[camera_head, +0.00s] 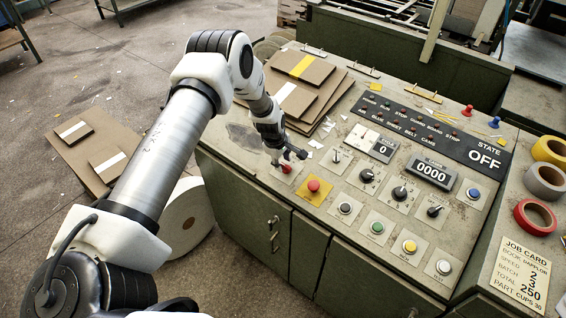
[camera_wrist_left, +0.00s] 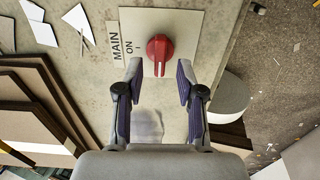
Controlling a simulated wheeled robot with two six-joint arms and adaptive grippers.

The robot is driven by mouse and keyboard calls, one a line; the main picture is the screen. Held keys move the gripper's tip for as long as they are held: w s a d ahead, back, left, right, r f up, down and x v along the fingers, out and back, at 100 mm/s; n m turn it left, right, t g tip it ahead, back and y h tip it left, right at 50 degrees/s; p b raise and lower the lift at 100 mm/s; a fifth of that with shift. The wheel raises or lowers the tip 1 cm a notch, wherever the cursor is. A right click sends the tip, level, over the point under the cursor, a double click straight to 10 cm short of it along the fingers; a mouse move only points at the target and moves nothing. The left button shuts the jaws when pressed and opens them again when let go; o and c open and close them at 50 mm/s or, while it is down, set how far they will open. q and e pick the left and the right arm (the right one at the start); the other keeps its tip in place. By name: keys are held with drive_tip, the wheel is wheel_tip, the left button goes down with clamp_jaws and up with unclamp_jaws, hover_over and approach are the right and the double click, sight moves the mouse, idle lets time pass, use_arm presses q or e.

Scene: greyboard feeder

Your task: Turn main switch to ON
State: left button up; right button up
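The main switch is a red rotary knob (camera_wrist_left: 160,48) on a pale square plate (camera_wrist_left: 188,22), labelled MAIN with an ON mark at its left in the left wrist view. The knob's ridge runs up and down in that view, not towards the ON mark. In the head view the red knob (camera_head: 286,168) is partly covered by my left gripper (camera_head: 289,156). The left gripper is open in the wrist view (camera_wrist_left: 159,75), its two fingertips apart on either side of the knob's lower end. No contact with the knob is visible. The state display (camera_head: 484,155) reads OFF. My right gripper is not in view.
A red button on a yellow plate (camera_head: 314,186) sits close to the right of the switch. Several black knobs and coloured buttons cover the panel. Stacked boards (camera_head: 302,85) lie behind the gripper. Tape rolls (camera_head: 535,217) and a job card (camera_head: 520,275) are at the right.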

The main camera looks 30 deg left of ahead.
use_arm(q)
drive_tip(key=shift+w+f, duration=0.15)
drive_tip(key=shift+f, duration=0.4)
drive_tip(key=shift+d+f, duration=0.1)
drive_tip(key=shift+d, duration=0.1)
clamp_jaws()
